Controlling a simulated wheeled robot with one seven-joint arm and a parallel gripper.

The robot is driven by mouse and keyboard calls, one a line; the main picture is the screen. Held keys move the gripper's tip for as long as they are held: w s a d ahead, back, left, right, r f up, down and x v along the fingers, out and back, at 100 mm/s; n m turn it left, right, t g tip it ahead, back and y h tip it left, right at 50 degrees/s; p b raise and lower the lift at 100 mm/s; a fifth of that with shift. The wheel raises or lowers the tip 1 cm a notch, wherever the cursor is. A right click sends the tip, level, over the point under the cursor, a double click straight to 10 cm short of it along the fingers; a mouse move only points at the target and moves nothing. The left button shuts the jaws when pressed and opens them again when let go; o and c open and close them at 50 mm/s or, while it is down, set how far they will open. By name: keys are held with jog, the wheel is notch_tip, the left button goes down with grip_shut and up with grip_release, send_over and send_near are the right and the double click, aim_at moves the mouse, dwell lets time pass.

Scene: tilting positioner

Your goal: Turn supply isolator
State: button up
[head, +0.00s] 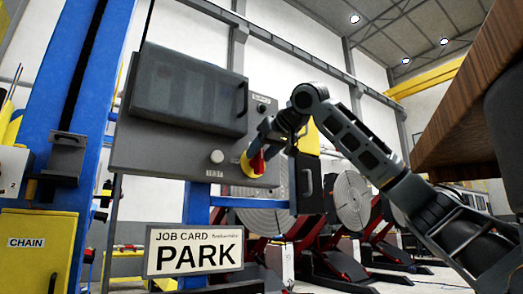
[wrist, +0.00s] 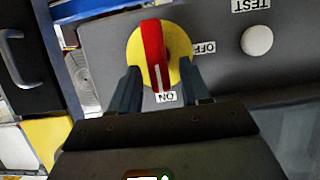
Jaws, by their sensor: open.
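The supply isolator (head: 249,165) is a red handle on a yellow disc, on the front of a grey panel. In the wrist view its red handle (wrist: 153,52) has a white line whose end is by the ON label (wrist: 166,97); the OFF label (wrist: 195,48) is to its right. My gripper (head: 263,143) is at the isolator and partly hides it in the head view. In the wrist view the fingers of my gripper (wrist: 163,76) are open, one on each side of the handle's lower end. I cannot tell whether they touch it.
A white TEST button (head: 216,156) sits left of the isolator, below a dark cover (head: 187,90) with a handle. A job card (head: 194,251) reading PARK hangs below the panel. A blue post (head: 75,100) stands left. A wooden top (head: 465,95) juts in at right.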

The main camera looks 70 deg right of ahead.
aim_at(252, 162)
grip_shut()
dwell(0.5)
jog(key=shift+w, duration=0.1)
jog(key=n+h+b, duration=0.1)
jog(key=n, duration=0.1)
jog(key=a+n+g+h+b, duration=0.1)
jog(key=n, duration=0.1)
jog(key=w+f+n+h+b, duration=0.1)
jog(key=n+h, duration=0.1)
jog(key=shift+a+f, duration=0.1)
jog(key=shift+a, duration=0.2)
jog(key=n+h+b, duration=0.2)
jog(key=n, duration=0.1)
jog(key=shift+w+a+f+n+g, duration=0.1)
jog(key=shift+a+f+n+g, duration=0.1)
jog(key=shift+f+n+g, duration=0.15)
jog(key=n+b, duration=0.1)
jog(key=n+h+b, duration=0.1)
jog(key=n, duration=0.1)
jog(key=shift+f+n, duration=0.25)
jog(key=shift+f, duration=0.15)
jog(key=shift+t+h, duration=0.3)
jog(key=shift+t, duration=0.15)
